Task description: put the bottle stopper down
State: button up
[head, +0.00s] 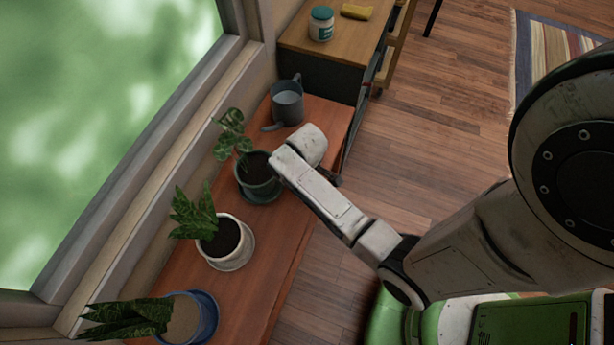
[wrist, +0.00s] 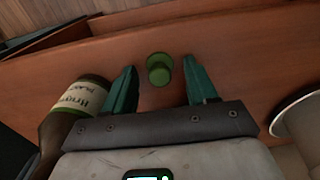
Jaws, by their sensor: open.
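A small green bottle stopper (wrist: 160,72) stands on the reddish wooden bench top in the wrist view. It is between the two teal fingers of my gripper (wrist: 159,67), with a gap on each side. My gripper is open and close to the bench. A dark bottle with a pale label (wrist: 75,100) lies or leans left of the left finger; I cannot tell which. In the head view my arm covers the gripper and the stopper.
The wooden bench (head: 262,262) runs along the window. It carries a plant in a dark pot (head: 257,178), one in a white pot (head: 232,258), one in a blue pot (head: 209,315), and a grey watering can (head: 287,103). A pale rim (wrist: 292,106) is at right in the wrist view.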

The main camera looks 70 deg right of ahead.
jog(key=shift+r, duration=0.1)
notch_tip(320, 180, up, 11)
jog(key=s+a+r+m+t, duration=0.1)
jog(key=s+a+r, duration=0.3)
jog(key=s+a, duration=0.3)
jog(key=a+p, duration=0.1)
jog(key=a, duration=0.1)
jog(key=shift+s+a, duration=0.2)
jog(key=shift+a, duration=0.1)
